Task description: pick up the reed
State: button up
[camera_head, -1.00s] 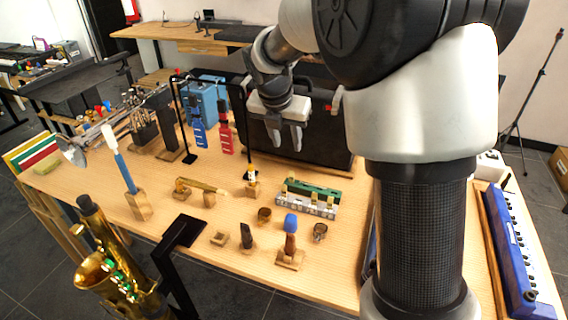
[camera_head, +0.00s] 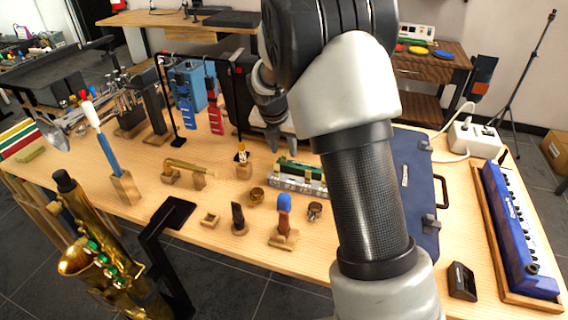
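I cannot tell for sure which thing is the reed; no piece shows clearly as one. My gripper (camera_head: 281,143) points down behind the green-and-silver harmonica (camera_head: 298,176), to the right of the pale-and-gold piece. Its fingers are apart, and nothing shows between them. My arm hides part of the table behind it.
A saxophone (camera_head: 95,240) is at the front left, a blue case (camera_head: 415,180) at the right.

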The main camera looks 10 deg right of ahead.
jog(key=shift+x, duration=1)
jog(key=shift+r, duration=0.1)
grip_shut()
notch_tip(320, 180, up, 10)
jog(key=p, duration=1)
send_near(284, 155)
jog(key=s+d+r, duration=0.2)
jog(key=s+d, duration=0.1)
jog(key=s, duration=0.1)
jog(key=f+b, duration=0.5)
jog(key=shift+s+a+f, duration=0.2)
jog(key=shift+s+f, duration=0.05)
